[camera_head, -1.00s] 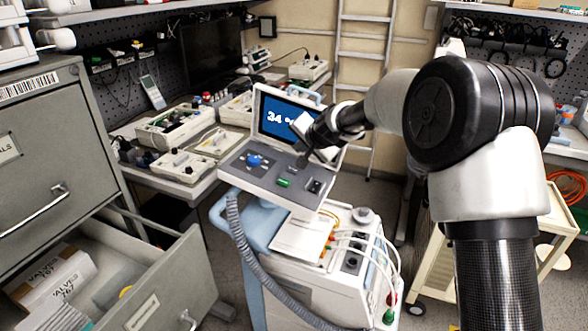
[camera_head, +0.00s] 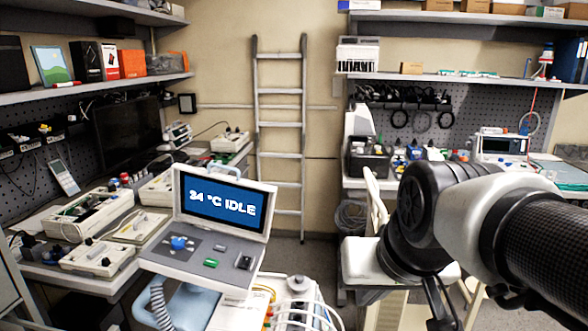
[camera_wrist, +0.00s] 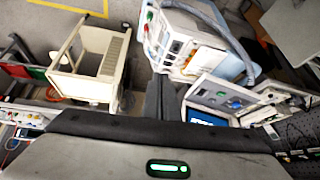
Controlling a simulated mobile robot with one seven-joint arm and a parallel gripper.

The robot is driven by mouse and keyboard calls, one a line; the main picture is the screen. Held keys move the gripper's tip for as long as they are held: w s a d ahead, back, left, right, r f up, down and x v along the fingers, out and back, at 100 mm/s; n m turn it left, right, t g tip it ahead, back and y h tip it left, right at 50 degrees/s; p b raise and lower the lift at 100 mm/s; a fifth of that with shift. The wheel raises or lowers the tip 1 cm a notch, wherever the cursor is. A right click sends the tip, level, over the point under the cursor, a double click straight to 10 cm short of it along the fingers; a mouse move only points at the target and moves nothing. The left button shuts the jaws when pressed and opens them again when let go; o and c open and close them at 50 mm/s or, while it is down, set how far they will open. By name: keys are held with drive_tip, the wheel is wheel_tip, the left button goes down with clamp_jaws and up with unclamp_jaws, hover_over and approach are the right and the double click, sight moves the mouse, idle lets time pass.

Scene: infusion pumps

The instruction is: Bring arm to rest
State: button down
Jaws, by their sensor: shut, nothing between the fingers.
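My arm (camera_head: 430,215) is folded back at the right of the head view, its black joint and white links clear of the machine. My gripper (camera_wrist: 162,98) shows in the wrist view as dark fingers held together with nothing between them. In the head view the end of the arm runs down past the bottom edge, so the fingertips cannot be made out there. The machine's console (camera_head: 205,255) stands left of the arm, its screen (camera_head: 222,203) reading "34 °C IDLE". In the wrist view the console (camera_wrist: 208,98) lies beyond and right of the fingers, apart from them.
A bench with open instruments (camera_head: 95,220) runs along the left. A ladder (camera_head: 280,130) leans on the back wall. A right-hand bench carries a dark bin (camera_head: 368,160) and a monitor (camera_head: 500,145). A cream cart (camera_wrist: 95,62) stands left of the fingers in the wrist view.

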drive_tip(key=s+d+p, duration=0.2)
drive_tip(key=s+d, duration=0.1)
drive_tip(key=s, duration=0.3)
wheel_tip(320, 180, up, 11)
drive_tip(key=p, duration=1.1)
drive_tip(key=shift+g+h, duration=0.3)
drive_tip(key=shift+h, duration=0.1)
drive_tip(key=shift+f, duration=0.1)
